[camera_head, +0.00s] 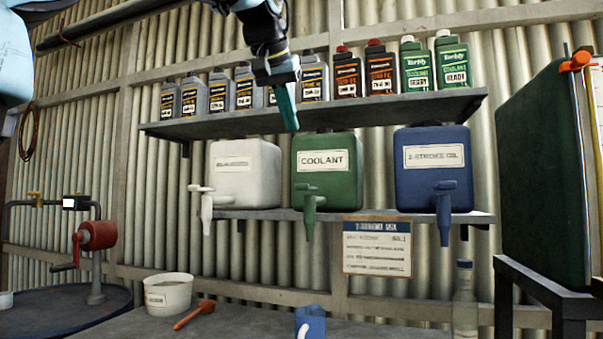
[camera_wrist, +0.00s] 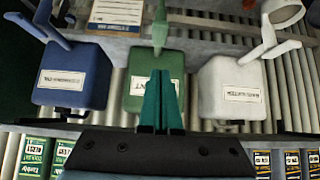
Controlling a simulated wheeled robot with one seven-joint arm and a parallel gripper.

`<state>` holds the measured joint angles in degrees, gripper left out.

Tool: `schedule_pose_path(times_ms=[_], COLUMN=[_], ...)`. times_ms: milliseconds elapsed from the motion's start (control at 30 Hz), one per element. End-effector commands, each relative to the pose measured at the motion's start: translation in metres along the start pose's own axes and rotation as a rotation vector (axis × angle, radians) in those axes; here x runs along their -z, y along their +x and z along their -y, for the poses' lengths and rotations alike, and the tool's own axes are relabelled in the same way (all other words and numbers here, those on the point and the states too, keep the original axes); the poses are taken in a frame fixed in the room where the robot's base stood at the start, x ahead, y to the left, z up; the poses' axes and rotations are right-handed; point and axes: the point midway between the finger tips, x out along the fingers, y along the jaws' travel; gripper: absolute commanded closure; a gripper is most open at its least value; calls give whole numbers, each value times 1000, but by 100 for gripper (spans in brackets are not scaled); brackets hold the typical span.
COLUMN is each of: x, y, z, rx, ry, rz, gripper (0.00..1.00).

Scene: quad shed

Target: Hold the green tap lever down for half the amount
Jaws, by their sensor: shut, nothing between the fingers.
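The green container (camera_head: 328,170), labelled COOLANT, stands on the lower shelf between a white and a blue one. Its green tap (camera_head: 310,213) hangs at its lower front, with the lever (camera_head: 305,190) at its top. My gripper (camera_head: 291,127) is shut and empty, its teal fingers pointing down, in front of the upper shelf and above the green tap. In the wrist view, the shut fingertips (camera_wrist: 160,74) overlap the green container (camera_wrist: 143,87), and the green tap (camera_wrist: 160,30) shows beyond them. I see no contact with the lever.
A blue vessel (camera_head: 310,322) is partly cut off at the bottom edge. The white container (camera_head: 246,172) and blue container (camera_head: 433,166) have taps on either side. The upper shelf (camera_head: 330,112) holds several bottles. A white tub (camera_head: 168,297) and red scoop (camera_head: 195,314) are on the bench.

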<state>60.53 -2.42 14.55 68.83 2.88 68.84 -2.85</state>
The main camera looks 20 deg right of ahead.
Motion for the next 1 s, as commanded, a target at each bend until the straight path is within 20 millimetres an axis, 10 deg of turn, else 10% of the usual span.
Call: schedule_pose_path(times_ms=[467, 1000], x=[2, -1], y=[4, 102], z=[-2, -2], rx=[-3, -3], ry=[2, 2], rz=[-3, -1], gripper=[100, 100])
